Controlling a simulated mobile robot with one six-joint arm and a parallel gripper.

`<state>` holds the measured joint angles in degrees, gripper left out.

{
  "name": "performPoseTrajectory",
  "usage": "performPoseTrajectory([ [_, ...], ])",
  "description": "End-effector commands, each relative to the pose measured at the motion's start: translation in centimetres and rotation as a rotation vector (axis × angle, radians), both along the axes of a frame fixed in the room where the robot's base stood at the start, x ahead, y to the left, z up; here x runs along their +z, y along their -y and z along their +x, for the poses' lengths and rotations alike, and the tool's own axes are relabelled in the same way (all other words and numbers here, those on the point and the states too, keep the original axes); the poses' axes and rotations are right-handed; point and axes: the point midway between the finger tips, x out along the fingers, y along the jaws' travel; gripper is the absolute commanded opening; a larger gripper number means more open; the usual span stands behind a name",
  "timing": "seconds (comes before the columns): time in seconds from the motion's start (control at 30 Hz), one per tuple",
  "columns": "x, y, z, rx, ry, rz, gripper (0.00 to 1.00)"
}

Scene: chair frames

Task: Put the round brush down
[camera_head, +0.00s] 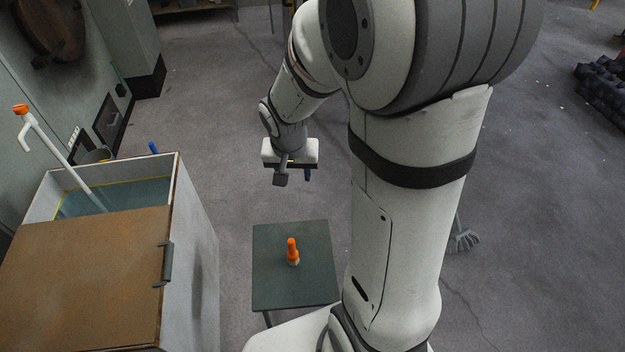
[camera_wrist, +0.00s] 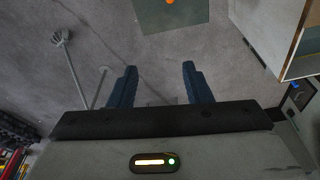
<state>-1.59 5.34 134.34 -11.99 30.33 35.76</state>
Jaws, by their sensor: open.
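The round brush (camera_head: 292,252), with an orange handle and a pale lower end, stands upright on the small dark green table (camera_head: 270,285). Only a bit of its orange shows at the top edge of the wrist view (camera_wrist: 170,2), where part of the table (camera_wrist: 190,15) shows too. My gripper (camera_head: 295,177) is in the air beyond the table, apart from the brush. In the wrist view its two blue fingers (camera_wrist: 158,84) are spread with nothing between them.
A large white bin (camera_head: 205,255) with a brown lid panel (camera_head: 85,280) stands left of the table. A white pipe with an orange cap (camera_head: 50,140) leans out of it. A grey rake head (camera_head: 463,240) lies on the floor at right. Floor around the table is mostly clear.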

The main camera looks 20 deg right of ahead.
Motion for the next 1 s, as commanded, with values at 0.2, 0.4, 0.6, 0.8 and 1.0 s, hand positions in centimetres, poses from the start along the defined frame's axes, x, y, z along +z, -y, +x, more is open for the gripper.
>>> performPoseTrajectory([
  [0.2, 7.0, -0.2, -5.2, 0.157, 0.043, -0.009, 0.45],
  [0.4, 11.1, -0.8, -10.5, 0.309, 0.075, -0.011, 0.45],
  [0.6, 12.7, -1.1, -13.8, 0.412, 0.094, -0.01, 0.45],
  [0.8, 13.0, -1.1, -14.5, 0.437, 0.098, -0.011, 0.45],
  [1.0, 13.0, -1.1, -14.5, 0.436, 0.098, -0.011, 0.45],
])
